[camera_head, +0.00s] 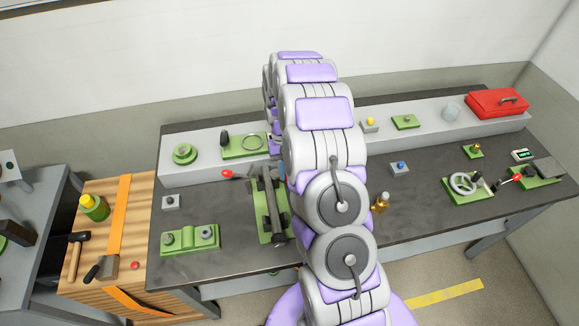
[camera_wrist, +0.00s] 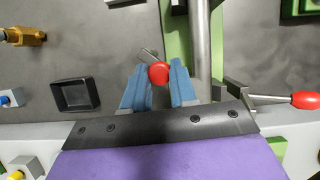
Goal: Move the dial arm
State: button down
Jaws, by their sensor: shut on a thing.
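In the wrist view, a red ball knob (camera_wrist: 158,73) on a short thin metal arm lies between the two blue fingertips of my gripper (camera_wrist: 157,68). My gripper is shut on this knob, which seems to be the end of the dial arm. The arm's far end and any dial under it are not clear. A green base plate (camera_wrist: 177,35) with a long grey bar (camera_wrist: 202,45) lies right beside the fingers.
A second red-ended lever (camera_wrist: 304,100) sticks out close to the gripper's right; it also shows in the head view (camera_head: 227,173). A black square frame (camera_wrist: 76,95) is left of the fingers. A green handwheel unit (camera_head: 465,187) stands on the bench's right.

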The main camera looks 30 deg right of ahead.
jog(key=n, duration=0.1)
jog(key=n+h, duration=0.1)
jog(key=a+n+p, duration=0.1)
jog(key=shift+s+r+n, duration=0.2)
jog(key=shift+s+n, duration=0.05)
jog(key=shift+n, duration=0.05)
jog(key=shift+s+a+f+n+h+p, duration=0.1)
jog(key=shift+s+a+n+h+p, duration=0.2)
jog(key=shift+n, duration=0.45)
jog(key=shift+s+d+r+n+h+p, duration=0.1)
jog(key=shift+n+h+p, duration=0.15)
jog(key=shift+n+h, duration=0.4)
jog(key=shift+s+a+f+n+h+p, duration=0.1)
jog(key=shift+s+a+n+h+p, duration=0.15)
jog(key=shift+n, duration=0.65)
jog(key=shift+t, duration=0.3)
jog(key=c, duration=0.9)
grip_release()
jog(key=shift+d, duration=0.1)
jog(key=v, duration=1.7)
jog(key=shift+w+p, duration=0.2)
jog(key=shift+p, duration=0.1)
